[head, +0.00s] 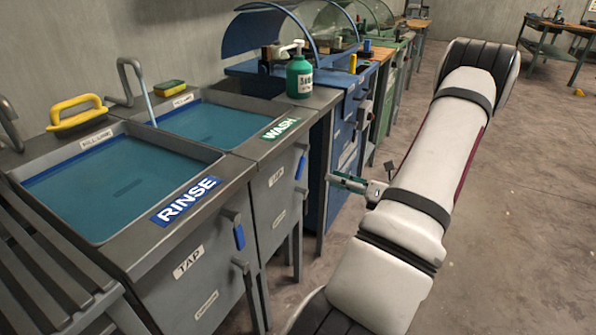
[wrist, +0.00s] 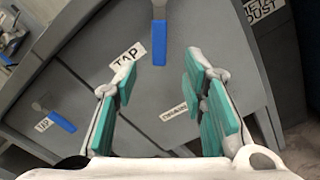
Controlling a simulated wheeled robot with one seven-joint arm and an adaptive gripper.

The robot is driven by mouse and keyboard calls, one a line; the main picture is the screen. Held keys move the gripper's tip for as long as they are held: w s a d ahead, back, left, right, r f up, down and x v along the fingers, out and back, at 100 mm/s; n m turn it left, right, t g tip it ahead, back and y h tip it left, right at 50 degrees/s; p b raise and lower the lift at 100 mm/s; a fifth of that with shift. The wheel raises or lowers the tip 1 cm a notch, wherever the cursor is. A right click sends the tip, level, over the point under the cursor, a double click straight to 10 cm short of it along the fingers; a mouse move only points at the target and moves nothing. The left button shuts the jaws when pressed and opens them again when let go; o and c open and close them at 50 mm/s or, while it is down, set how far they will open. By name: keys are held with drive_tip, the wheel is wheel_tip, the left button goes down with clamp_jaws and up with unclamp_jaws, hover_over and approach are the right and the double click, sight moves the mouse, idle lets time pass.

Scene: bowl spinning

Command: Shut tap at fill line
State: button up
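In the head view a pale stream of water (head: 149,103) falls from a curved spout into the wash basin (head: 215,126), which holds blue water. Its level against the fill-line label (head: 183,100) cannot be read. The wash tap has a blue handle (head: 300,167) on the cabinet front. The wrist view shows this handle (wrist: 159,42) hanging straight down in the picture, above and between my fingers, beside a TAP label (wrist: 128,57). My gripper (head: 338,181) is open and empty, its green pads (wrist: 163,85) apart from the handle and facing the cabinet.
The rinse basin (head: 115,187) stands nearer and also holds blue water. Its blue tap handle (head: 239,237) shows lower left in the wrist view (wrist: 60,121). A green soap bottle (head: 300,77) stands behind the wash sign.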

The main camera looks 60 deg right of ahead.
sight(302, 169)
drive_tip(key=w, duration=0.3)
drive_tip(key=w+b, duration=0.1)
drive_tip(key=w, duration=0.3)
drive_tip(key=w+a+b, duration=0.1)
drive_tip(key=w, duration=0.3)
drive_tip(key=shift+w, duration=0.1)
clamp_jaws()
